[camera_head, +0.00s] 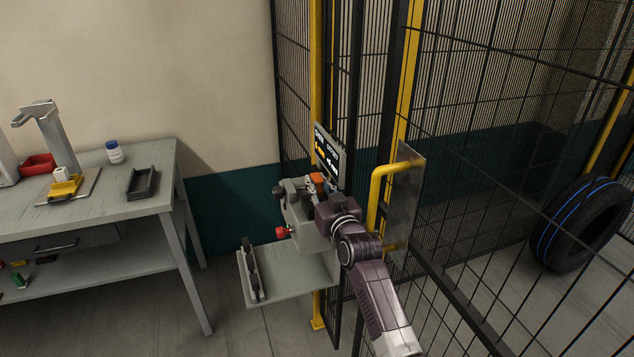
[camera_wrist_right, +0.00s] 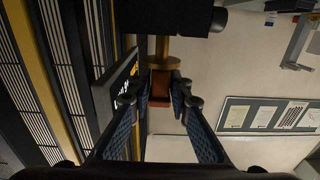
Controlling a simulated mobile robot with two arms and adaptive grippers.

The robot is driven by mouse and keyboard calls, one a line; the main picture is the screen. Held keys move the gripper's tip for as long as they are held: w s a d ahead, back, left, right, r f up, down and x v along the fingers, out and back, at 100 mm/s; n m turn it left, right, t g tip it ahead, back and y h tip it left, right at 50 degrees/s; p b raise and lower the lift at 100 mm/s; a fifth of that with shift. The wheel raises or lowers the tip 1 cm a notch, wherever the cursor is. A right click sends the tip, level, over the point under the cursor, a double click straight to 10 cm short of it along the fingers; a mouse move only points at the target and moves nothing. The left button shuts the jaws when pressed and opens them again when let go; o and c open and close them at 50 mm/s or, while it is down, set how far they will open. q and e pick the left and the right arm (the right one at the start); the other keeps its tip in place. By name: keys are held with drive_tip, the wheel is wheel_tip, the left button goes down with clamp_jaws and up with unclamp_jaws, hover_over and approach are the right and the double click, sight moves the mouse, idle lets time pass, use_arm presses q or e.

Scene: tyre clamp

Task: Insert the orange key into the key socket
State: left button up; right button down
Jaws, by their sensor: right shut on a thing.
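The orange key (camera_head: 317,180) is at the tips of my right gripper (camera_head: 322,189), beside the top of the grey box on the yellow post. In the right wrist view the key's orange-brown block (camera_wrist_right: 161,84) sits between the two fingers of my right gripper (camera_wrist_right: 160,92), which are shut on it. A brass-coloured part (camera_wrist_right: 164,62) lies just beyond the block. I cannot tell whether it belongs to the key or the socket, or whether the key is inserted. The key socket cannot be made out clearly in the head view. My left gripper is not in view.
The grey box (camera_head: 296,210) has a black knob and a red knob (camera_head: 282,232), with a display (camera_head: 327,156) behind. A yellow door handle (camera_head: 377,190) and mesh fence stand close to my right arm.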

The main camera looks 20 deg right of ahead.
drive_tip(key=shift+f+b, duration=0.55)
drive_tip(key=shift+f, duration=0.55)
drive_tip(key=shift+f, duration=0.1)
drive_tip(key=c, duration=1.7)
unclamp_jaws()
drive_tip(key=shift+s, duration=0.1)
